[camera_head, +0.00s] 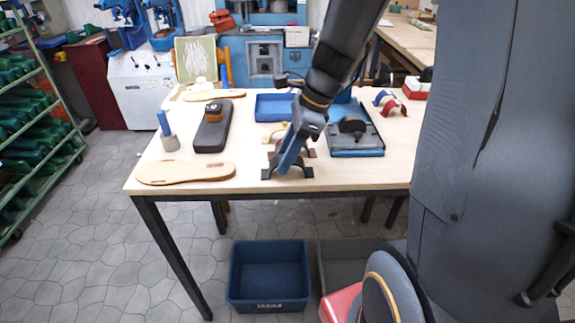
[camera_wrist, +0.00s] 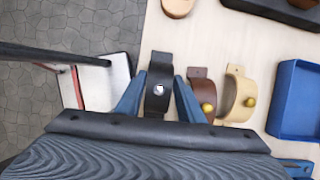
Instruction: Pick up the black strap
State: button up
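The black strap (camera_wrist: 158,95) is an upright arch with a light metal stud, near the table's front edge. It also shows in the head view (camera_head: 302,171), partly covered by my gripper. My gripper (camera_wrist: 160,76) has its blue fingers open, one on each side of the black strap, with narrow gaps visible to it. In the head view my gripper (camera_head: 286,163) points down at the strap's middle. A brown strap (camera_wrist: 201,92) and a beige strap (camera_wrist: 236,95), each with a brass-coloured stud, stand in a row to the right in the wrist view.
On the table (camera_head: 232,135) lie a tan sole (camera_head: 185,173), a dark sanding block-like piece (camera_head: 212,128) and a blue tray (camera_head: 270,107). A blue-black tray (camera_head: 357,150) stands right of my gripper. A blue crate (camera_head: 268,272) is on the floor below.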

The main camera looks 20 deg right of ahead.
jog(key=shift+x, duration=0.75)
jog(key=c, duration=0.6)
